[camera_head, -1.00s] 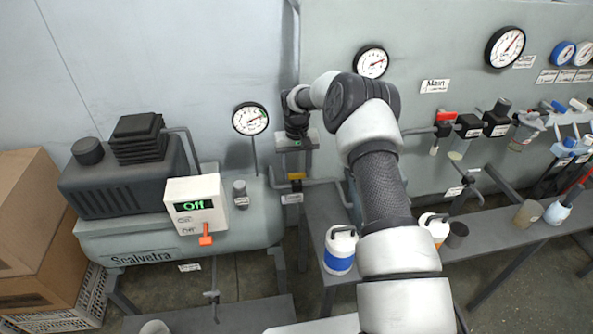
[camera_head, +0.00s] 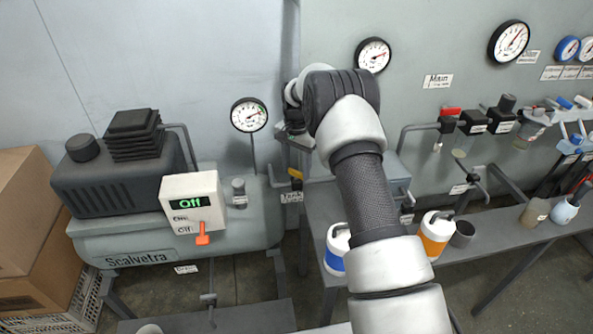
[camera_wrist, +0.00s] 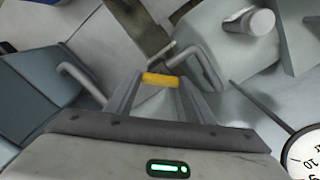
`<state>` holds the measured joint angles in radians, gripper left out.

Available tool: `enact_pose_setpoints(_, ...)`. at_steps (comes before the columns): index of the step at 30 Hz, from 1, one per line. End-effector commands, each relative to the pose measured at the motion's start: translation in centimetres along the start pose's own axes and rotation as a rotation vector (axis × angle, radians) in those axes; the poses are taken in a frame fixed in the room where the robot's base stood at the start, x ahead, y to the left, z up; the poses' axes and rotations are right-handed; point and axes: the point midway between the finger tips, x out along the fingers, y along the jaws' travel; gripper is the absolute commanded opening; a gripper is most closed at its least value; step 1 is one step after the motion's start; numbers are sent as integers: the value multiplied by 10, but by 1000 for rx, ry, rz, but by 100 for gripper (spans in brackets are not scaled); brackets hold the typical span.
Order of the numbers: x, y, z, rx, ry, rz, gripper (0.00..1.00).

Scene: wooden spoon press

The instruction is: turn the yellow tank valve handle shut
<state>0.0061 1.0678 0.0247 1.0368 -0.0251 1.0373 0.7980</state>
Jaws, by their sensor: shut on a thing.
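The yellow tank valve handle (camera_head: 296,173) sits on the pipe right of the tank, above a small white label. In the wrist view the yellow handle (camera_wrist: 160,79) lies crosswise between the tips of my gripper (camera_wrist: 158,86), which is shut on it. In the head view my gripper (camera_head: 297,143) is at the pipe just above the handle, partly hidden by my arm. The handle looks slightly tilted in the head view.
The grey tank (camera_head: 245,225) carries a control box (camera_head: 193,203) reading "Off" with an orange lever. A pressure gauge (camera_head: 248,115) stands close to the left of my gripper. A bench (camera_head: 490,246) with a blue-and-white jug (camera_head: 337,250) and an orange-and-white jug (camera_head: 436,235) is to the right.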

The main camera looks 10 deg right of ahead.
Motion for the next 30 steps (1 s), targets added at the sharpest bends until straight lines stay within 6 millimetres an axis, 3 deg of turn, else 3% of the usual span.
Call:
enact_pose_setpoints(18,-1,-1,0,559,2,-1,26)
enact_pose_setpoints(30,-1,-1,0,765,1,-2,26)
